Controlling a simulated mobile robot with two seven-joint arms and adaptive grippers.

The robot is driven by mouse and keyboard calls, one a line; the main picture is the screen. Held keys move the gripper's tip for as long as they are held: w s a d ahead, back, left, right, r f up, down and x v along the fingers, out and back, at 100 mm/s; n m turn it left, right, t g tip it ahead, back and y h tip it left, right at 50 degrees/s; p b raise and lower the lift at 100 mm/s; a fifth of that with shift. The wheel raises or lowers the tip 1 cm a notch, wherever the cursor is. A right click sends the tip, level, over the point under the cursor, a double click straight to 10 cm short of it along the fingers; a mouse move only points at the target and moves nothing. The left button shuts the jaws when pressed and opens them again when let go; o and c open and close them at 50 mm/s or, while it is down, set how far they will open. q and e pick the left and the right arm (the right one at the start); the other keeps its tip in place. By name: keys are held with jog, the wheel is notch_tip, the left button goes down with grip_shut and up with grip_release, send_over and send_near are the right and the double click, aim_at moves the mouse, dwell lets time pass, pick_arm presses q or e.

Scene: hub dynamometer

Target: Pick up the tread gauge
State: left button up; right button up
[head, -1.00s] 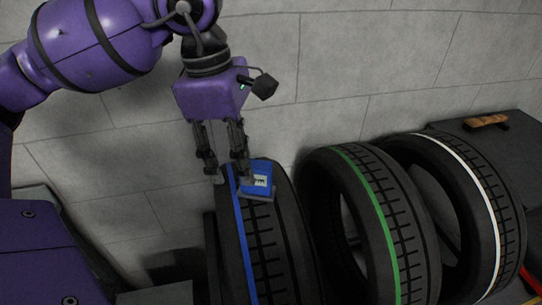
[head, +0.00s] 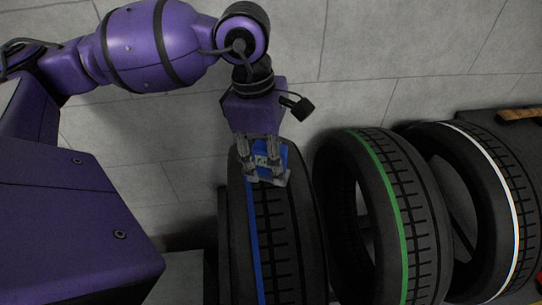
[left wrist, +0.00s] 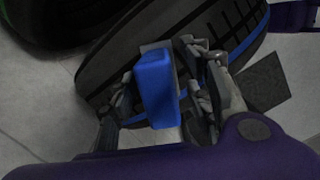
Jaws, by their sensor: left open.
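The tread gauge (head: 263,151), a blue block with a pale label and a grey base, rests on top of the tire with the blue stripe (head: 283,240). My left gripper (head: 265,178) is open at the gauge, its fingers partly covering it in the head view. In the left wrist view, the gauge's blue body (left wrist: 155,84) lies between the two spread fingers of my left gripper (left wrist: 158,62). I cannot tell whether either finger touches it. My right gripper is not in view.
A tire with a green stripe (head: 396,215) and a tire with a white stripe (head: 510,210) stand to the right. A brown-handled item (head: 518,114) lies on a dark surface at the far right.

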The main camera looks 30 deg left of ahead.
pick_arm(q)
grip_shut()
jog(key=shift+r, duration=0.15)
